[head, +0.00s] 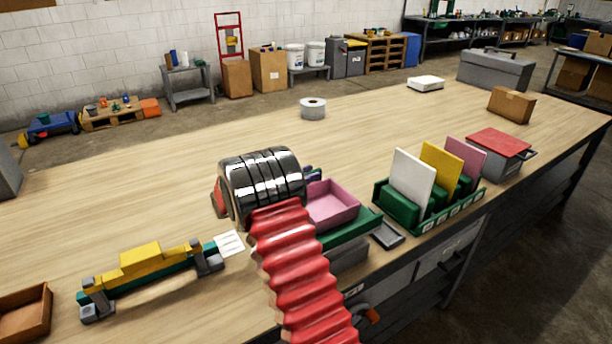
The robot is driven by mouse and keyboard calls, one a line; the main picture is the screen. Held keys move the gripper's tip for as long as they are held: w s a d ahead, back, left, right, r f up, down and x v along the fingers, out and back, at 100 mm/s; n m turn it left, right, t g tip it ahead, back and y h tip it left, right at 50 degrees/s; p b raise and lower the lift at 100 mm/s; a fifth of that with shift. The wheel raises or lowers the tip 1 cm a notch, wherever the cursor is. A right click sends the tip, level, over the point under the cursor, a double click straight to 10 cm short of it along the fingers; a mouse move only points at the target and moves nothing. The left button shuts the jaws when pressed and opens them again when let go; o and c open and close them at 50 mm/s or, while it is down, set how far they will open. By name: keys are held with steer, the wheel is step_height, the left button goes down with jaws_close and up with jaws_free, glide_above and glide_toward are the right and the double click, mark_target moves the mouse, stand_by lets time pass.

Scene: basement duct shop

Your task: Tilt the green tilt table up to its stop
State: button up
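A green table-like plate (352,229), which looks like the tilt table, stands at the bench's front edge on a grey base (350,256). A pink open tray (334,207) rests on it. My arm covers its left part, and I cannot tell its tilt. My arm, with a red ribbed sleeve and a shiny dark wrist, reaches up from the bottom, left of the pink tray in the picture. The wrist hides my gripper's fingertips, so I cannot see whether they are open or touch anything.
A green rack (440,207) holding white, yellow and pink panels stands to the right, with a small dark tray (387,235) between. A grey box with a red lid (499,147) is beyond. A yellow-and-teal fixture (145,265) lies left. The bench's middle is mostly clear around a tape roll (313,109).

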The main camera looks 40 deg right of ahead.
jaws_close()
stand_by(0.3)
